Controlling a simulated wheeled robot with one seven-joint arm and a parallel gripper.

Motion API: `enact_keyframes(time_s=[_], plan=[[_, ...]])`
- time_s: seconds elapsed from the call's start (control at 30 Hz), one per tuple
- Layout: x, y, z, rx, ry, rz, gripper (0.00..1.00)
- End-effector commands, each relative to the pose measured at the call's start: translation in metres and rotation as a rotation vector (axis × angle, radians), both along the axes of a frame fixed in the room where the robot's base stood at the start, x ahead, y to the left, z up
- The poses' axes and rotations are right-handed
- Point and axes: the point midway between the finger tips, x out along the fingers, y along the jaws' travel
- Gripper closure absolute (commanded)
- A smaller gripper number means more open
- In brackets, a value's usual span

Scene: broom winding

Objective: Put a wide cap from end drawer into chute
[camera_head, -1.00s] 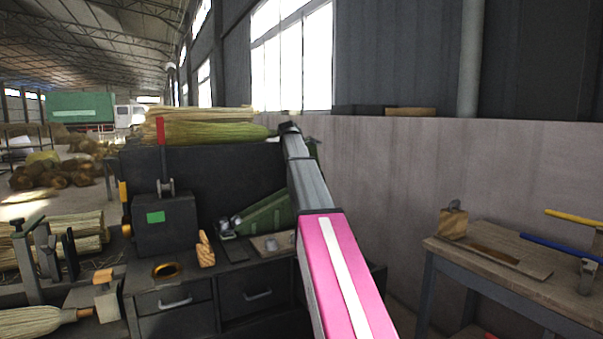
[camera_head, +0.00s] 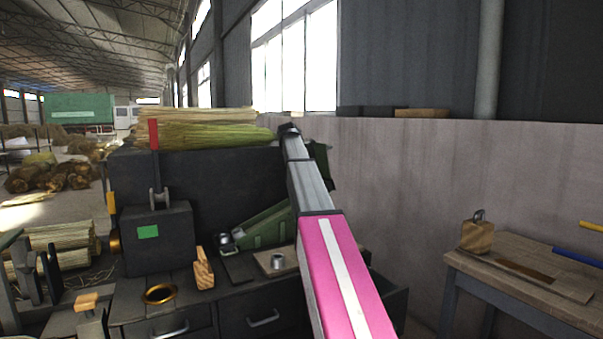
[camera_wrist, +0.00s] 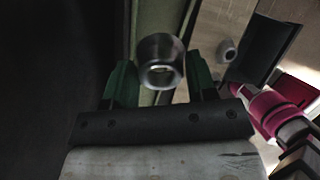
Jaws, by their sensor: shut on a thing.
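My gripper (camera_wrist: 160,78) has dark green fingers and is shut on a metallic, ring-like cap (camera_wrist: 160,55), seen in the wrist view. The cap is held up, with a green strip behind it that looks like the chute. In the head view the green sloped chute (camera_head: 262,228) stands on the dark bench, left of my pink arm.
A small metal cap (camera_head: 277,262) sits on a wooden board on the bench; it also shows in the wrist view (camera_wrist: 228,50). A brass ring (camera_head: 159,293) and wooden piece (camera_head: 203,270) are on the bench top. A side table (camera_head: 530,265) stands right.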

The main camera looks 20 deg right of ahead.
Motion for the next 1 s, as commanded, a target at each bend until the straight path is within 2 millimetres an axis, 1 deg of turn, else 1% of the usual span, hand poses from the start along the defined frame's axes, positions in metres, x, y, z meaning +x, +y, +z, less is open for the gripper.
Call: enact_keyframes(time_s=[0.17,0.37,1.0], plan=[[0.0,0.0,-0.002,0.0,0.0,0.0,0.7],[0.0,0.0,-0.011,0.0,0.0,0.0,0.7],[-0.001,0.0,-0.063,0.0,0.001,0.0,0.7]])
